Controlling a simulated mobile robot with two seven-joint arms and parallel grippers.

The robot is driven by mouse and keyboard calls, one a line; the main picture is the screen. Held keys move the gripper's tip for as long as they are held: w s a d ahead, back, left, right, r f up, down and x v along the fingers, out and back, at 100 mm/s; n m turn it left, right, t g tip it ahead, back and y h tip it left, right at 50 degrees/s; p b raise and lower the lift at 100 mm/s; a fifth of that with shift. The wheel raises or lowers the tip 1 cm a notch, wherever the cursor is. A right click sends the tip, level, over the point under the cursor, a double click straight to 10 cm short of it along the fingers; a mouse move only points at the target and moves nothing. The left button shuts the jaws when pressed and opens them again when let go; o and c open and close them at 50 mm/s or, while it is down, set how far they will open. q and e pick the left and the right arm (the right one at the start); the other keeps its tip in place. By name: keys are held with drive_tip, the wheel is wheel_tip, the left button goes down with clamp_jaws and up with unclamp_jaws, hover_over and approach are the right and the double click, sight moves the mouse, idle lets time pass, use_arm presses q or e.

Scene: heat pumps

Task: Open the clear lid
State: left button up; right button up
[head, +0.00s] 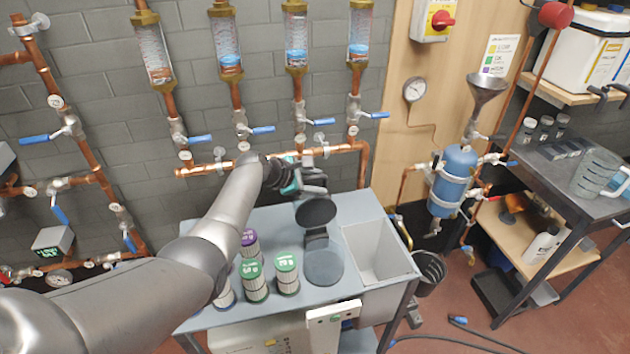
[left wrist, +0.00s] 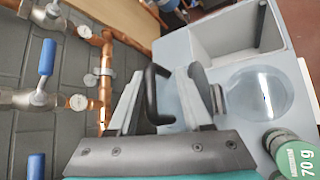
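A round dark-looking lid (head: 316,212) stands raised, tilted up at the back of a round flat base (head: 323,266) on the grey bench. A dark hinge block (head: 316,240) joins them. In the left wrist view the round base (left wrist: 258,95) looks clear and shiny. A black loop handle (left wrist: 152,95) shows there between the fingers of my left gripper (left wrist: 160,105). The fingers are apart, with a gap around the handle; I cannot tell if either touches it. In the head view my left gripper (head: 312,182) is just above and behind the raised lid. My right gripper is out of view.
Several filter cartridges with green and purple tops (head: 287,272) stand left of the base. An open sink basin (head: 372,258) is at the right. Copper pipes with blue-handled valves (head: 330,152) run along the wall close behind my left gripper.

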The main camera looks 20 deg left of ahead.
use_arm(q)
drive_tip(key=shift+s+a, duration=0.1)
drive_tip(key=shift+a, duration=0.05)
drive_tip(key=shift+s+a+r+p, duration=0.2)
drive_tip(key=shift+s+r+p, duration=0.1)
drive_tip(key=shift+r+p, duration=0.1)
drive_tip(key=p+v, duration=0.3)
drive_tip(key=v, duration=1.1)
drive_tip(key=shift+p, duration=0.35)
drive_tip(key=shift+d, duration=0.15)
drive_tip(key=shift+c, duration=0.3)
